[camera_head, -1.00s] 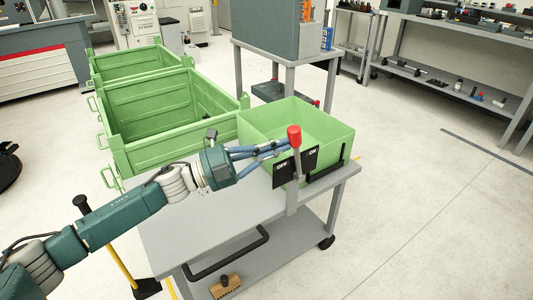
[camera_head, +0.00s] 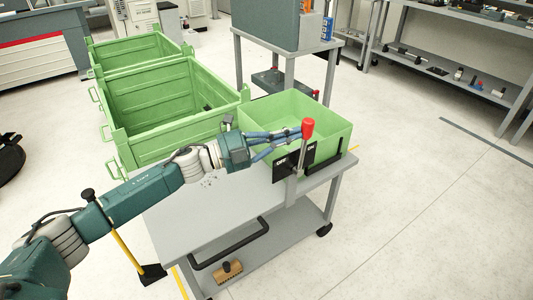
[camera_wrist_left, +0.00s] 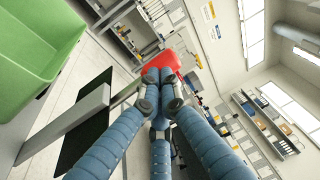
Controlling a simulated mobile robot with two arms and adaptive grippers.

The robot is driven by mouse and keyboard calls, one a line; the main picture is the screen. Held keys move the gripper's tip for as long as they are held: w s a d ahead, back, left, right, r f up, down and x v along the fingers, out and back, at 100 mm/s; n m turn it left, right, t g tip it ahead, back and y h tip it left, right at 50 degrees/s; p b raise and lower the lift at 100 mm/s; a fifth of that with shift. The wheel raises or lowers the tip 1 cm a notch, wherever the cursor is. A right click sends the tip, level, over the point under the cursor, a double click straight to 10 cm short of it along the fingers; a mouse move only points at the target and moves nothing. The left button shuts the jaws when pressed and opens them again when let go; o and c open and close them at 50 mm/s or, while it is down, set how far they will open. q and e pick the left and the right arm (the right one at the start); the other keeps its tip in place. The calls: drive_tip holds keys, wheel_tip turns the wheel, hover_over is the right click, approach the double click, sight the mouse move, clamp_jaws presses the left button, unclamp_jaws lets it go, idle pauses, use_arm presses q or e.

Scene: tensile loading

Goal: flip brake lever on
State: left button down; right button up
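The brake lever (camera_head: 301,153) has a red knob (camera_head: 308,126) and a grey stem at the front edge of the cart, beside the green bin. Its stem leans a little to the right, toward the ON side of the black OFF/ON plate (camera_head: 281,166). My left gripper (camera_head: 299,133) comes in from the left with its blue fingers drawn together, tips at the left side of the knob. In the left wrist view the fingertips (camera_wrist_left: 158,78) meet just in front of the red knob (camera_wrist_left: 164,63); they look against it, not around it. My right gripper is out of view.
The green bin (camera_head: 335,128) stands on the grey cart top (camera_head: 225,215) just behind the lever. Larger green crates (camera_head: 160,105) stand behind the cart at left. A grey table (camera_head: 285,45) is behind. The floor at right is clear.

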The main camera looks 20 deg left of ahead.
sight(304, 128)
use_arm(q)
drive_tip(key=w+d, duration=0.2)
drive_tip(key=w, duration=0.1)
drive_tip(key=shift+w+d+r, duration=0.1)
drive_tip(key=shift+w+d, duration=0.15)
drive_tip(key=shift+d, duration=0.1)
drive_tip(key=shift+w+d, duration=0.35)
drive_tip(key=shift+w, duration=0.15)
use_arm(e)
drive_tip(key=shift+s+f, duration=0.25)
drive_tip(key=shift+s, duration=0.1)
